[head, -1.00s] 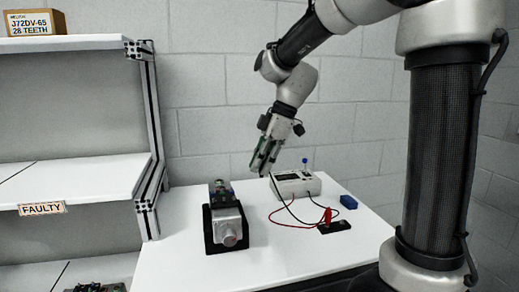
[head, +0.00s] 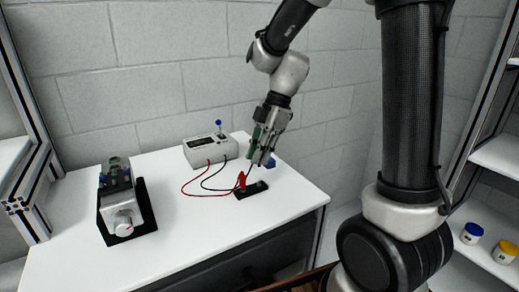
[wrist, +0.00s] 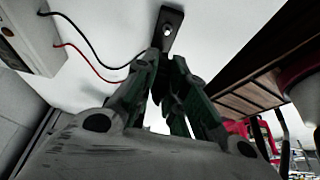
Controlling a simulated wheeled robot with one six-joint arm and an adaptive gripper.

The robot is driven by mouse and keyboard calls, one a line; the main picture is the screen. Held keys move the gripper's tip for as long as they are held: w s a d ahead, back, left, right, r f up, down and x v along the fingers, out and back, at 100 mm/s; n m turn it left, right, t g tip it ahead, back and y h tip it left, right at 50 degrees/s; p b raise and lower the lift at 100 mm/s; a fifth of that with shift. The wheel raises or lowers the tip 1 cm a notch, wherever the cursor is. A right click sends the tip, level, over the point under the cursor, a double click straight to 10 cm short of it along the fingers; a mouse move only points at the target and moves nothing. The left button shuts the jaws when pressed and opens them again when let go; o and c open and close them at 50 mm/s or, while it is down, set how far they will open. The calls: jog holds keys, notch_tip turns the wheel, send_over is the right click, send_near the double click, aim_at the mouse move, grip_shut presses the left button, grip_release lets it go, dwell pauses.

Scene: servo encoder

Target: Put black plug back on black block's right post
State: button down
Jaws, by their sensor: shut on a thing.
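The black block (head: 262,188) lies on the white table, and it also shows in the wrist view (wrist: 176,14) with a bright round post on it. A red plug (head: 241,181) stands upright at its left end. My gripper (head: 260,162) is above the block's right part, pointing down, its fingers shut. In the wrist view its fingertips (wrist: 166,57) come together beside the block's near end. The black plug is mostly hidden between the fingers; the black lead (wrist: 92,50) runs from the meter towards them. I cannot tell the gap between plug and post.
A white meter (head: 210,150) with a blue-topped knob stands behind and left. A motor on a black stand (head: 147,212) is at the left. The table's right edge is near the block.

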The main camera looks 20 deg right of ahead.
jog(key=shift+a+f, duration=0.1)
jog(key=shift+f, duration=2.9)
jog(key=shift+f, duration=0.15)
jog(key=c, duration=1.4)
grip_release()
jog(key=shift+o, duration=0.2)
jog(key=shift+r, duration=3.5)
